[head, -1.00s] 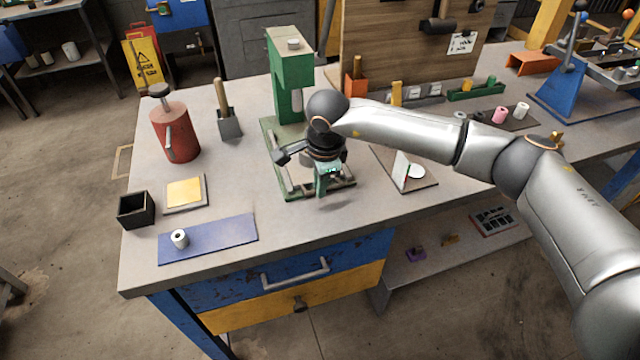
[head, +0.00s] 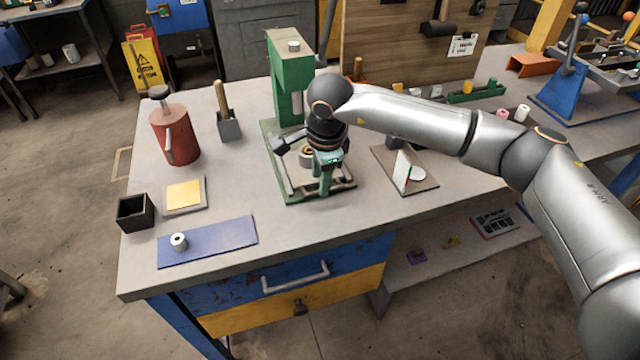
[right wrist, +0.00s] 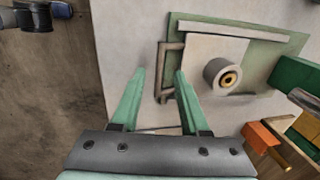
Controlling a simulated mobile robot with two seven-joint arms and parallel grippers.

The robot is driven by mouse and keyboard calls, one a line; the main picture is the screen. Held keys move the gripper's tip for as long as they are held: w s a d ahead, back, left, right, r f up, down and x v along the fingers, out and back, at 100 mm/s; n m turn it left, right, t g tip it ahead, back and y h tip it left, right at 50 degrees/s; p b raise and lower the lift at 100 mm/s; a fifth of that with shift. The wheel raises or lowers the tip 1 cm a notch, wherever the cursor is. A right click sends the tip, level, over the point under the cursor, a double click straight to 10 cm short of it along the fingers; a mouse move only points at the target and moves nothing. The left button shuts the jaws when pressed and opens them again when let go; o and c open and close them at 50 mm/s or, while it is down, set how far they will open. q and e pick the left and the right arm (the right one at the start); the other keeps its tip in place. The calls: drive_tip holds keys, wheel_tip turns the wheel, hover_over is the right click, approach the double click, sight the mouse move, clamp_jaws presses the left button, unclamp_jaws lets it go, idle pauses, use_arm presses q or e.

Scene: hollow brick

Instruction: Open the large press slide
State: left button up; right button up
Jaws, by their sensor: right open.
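The large press (head: 288,85) is a green machine on the bench, with a green base plate. Its slide (right wrist: 199,60) is a pale plate on that base in the right wrist view. A grey U-shaped handle (right wrist: 163,72) sticks out from the slide's front edge. A pale round piece with a brass centre (right wrist: 222,76) sits on the slide; it also shows in the head view (head: 306,154). My right gripper (head: 328,172) is open over the front of the press. In the right wrist view its fingertips (right wrist: 159,74) appear either side of the handle; contact cannot be told. My left gripper is out of view.
A red canister (head: 176,135) and a small shovel-like tool (head: 228,125) stand left of the press. A blue mat (head: 220,240) with a small white cylinder lies front left. A small stand with a white plate (head: 405,175) is close on the right.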

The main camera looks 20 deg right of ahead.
wheel_tip(320, 180, up, 9)
drive_tip(key=s, duration=0.1)
drive_tip(key=shift+s+b, duration=0.35)
drive_tip(key=shift+s, duration=0.05)
drive_tip(key=shift+r, duration=0.1)
